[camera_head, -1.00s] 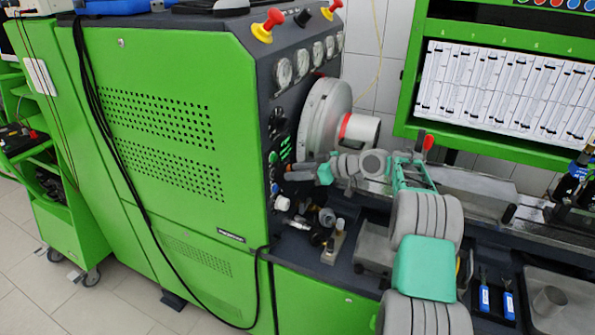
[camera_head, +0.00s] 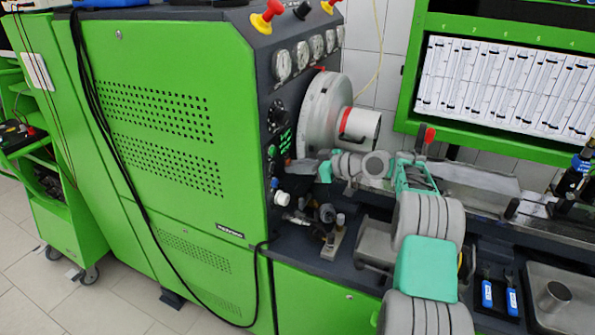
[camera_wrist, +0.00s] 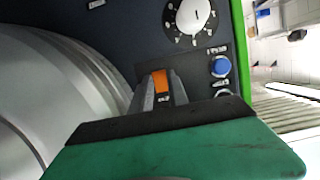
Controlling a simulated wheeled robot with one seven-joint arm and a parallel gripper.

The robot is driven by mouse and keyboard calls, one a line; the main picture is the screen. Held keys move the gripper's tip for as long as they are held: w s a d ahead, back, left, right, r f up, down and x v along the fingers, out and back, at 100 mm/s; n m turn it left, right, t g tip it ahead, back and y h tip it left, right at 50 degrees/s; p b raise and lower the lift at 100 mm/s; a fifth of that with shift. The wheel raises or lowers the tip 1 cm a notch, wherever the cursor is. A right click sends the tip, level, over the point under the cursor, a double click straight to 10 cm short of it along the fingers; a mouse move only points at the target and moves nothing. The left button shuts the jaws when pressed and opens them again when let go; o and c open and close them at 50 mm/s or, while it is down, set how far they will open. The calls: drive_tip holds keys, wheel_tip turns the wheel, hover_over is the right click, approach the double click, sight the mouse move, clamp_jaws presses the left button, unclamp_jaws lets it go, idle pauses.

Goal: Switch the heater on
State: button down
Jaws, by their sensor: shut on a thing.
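A small orange switch (camera_wrist: 160,80) sits on the dark control panel (camera_wrist: 120,24) in the wrist view. My gripper (camera_wrist: 161,92) has its two dark fingers on either side of it and is shut on it. Only the orange top shows between the fingertips, and the lower part of the switch is hidden. In the head view my gripper (camera_head: 296,166) points left and touches or nearly touches the side panel of the green testbench (camera_head: 150,60). The switch cannot be made out there.
A white dial (camera_wrist: 193,14) and a blue button (camera_wrist: 220,67) are close to the fingers on the panel. A large grey metal wheel (camera_wrist: 60,70) is close at the left, also seen in the head view (camera_head: 322,108). A white knob (camera_head: 281,198) sticks out below my gripper.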

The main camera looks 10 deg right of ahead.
drive_tip(key=t+y+b, duration=0.1)
drive_tip(key=b, duration=0.2)
drive_tip(key=f+t+y+b, duration=0.1)
drive_tip(key=y+b, duration=0.1)
drive_tip(key=b, duration=0.1)
drive_tip(key=c, duration=1.3)
unclamp_jaws()
drive_tip(key=shift+a+f+b, duration=0.1)
drive_tip(key=shift+b, duration=0.45)
